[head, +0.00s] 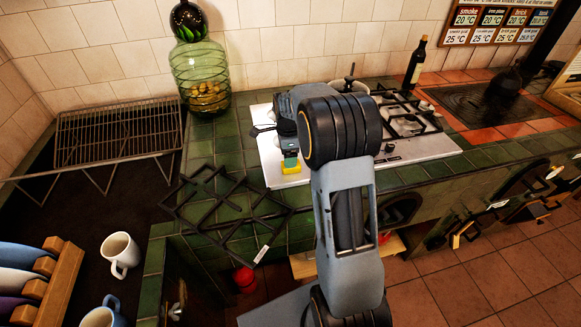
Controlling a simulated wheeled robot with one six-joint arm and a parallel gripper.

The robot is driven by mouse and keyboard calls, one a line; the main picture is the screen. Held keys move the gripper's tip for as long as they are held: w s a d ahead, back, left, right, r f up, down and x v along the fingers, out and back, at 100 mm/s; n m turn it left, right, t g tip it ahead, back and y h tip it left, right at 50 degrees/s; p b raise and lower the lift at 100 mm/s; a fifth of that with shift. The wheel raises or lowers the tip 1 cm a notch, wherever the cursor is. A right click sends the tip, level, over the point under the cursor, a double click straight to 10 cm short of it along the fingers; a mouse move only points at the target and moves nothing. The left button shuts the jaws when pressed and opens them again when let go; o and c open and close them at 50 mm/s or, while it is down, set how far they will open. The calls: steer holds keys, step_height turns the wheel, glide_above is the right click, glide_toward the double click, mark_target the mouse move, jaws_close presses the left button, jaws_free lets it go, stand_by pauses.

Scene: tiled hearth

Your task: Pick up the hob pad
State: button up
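A small pad, yellow below and green above (291,167), shows at the left end of the white gas hob (435,146); I take it as the hob pad. My gripper (289,149) points down directly over it, its dark end meeting the pad's top in the picture. My arm comes up from the bottom and hides the middle of the hob. The fingertips are too small and dark to tell whether they are open or shut on the pad. I cannot tell whether the pad rests on the hob or is slightly raised.
A black pan grate (223,208) lies on green tiles left of the hob. A glass jar (201,75) and wine bottle (416,66) stand behind. A wire rack (118,135), white mug (121,251) and plate rack (62,285) are at left.

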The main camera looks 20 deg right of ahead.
steer(key=shift+f, duration=2.6)
steer(key=shift+c, duration=0.2)
steer(key=c, duration=0.9)
steer(key=shift+r, duration=0.15)
steer(key=shift+c, duration=0.2)
steer(key=shift+r, duration=0.2)
steer(key=r, duration=0.3)
steer(key=shift+s+r, duration=0.1)
steer(key=shift+s, duration=0.1)
steer(key=s+d+r+b, duration=0.1)
steer(key=s+r, duration=0.8)
steer(key=s, duration=0.4)
steer(key=shift+s, duration=0.3)
